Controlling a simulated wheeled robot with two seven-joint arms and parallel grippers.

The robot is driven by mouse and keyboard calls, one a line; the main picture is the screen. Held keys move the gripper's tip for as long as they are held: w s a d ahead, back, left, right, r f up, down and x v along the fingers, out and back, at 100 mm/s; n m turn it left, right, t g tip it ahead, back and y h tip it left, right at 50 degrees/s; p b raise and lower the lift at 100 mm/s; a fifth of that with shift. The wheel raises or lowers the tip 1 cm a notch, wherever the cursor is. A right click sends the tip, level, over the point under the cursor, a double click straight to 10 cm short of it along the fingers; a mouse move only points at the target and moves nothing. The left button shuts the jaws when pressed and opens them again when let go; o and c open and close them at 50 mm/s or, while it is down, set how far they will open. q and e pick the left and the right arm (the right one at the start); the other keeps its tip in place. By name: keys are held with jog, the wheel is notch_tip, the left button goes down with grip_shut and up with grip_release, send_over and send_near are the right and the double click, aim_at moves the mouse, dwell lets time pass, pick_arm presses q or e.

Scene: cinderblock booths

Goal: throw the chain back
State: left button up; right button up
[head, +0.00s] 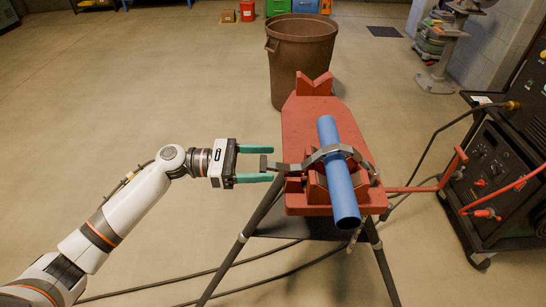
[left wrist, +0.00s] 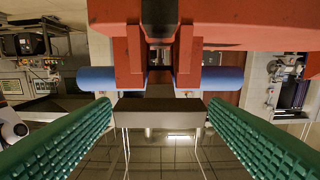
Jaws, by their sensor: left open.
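A grey chain (head: 330,153) lies over a blue pipe (head: 338,172) resting in the jaws of a red vise (head: 315,113) on a tripod stand. The chain's flat left end sticks out to the left of the vise. My left gripper (head: 268,163) is open, its green fingers pointing right at the vise, with that chain end between their tips. In the left wrist view the fingers (left wrist: 160,125) are spread wide and the grey chain end (left wrist: 160,104) lies between them; I see no finger closed on it. The blue pipe (left wrist: 95,79) crosses behind. My right gripper is not in view.
A brown bin (head: 300,50) stands just behind the vise. A black welding machine (head: 500,170) with red-handled cables is at the right. Cables and the stand's legs (head: 245,235) spread over the floor below. Open floor lies to the left.

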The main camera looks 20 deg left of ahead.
pick_arm(q)
jog(key=shift+x, duration=1.35)
jog(key=shift+c, duration=0.6)
jog(key=c, duration=1.2)
jog(key=shift+r+p, duration=0.1)
jog(key=shift+p, duration=0.2)
jog(key=shift+c, duration=0.3)
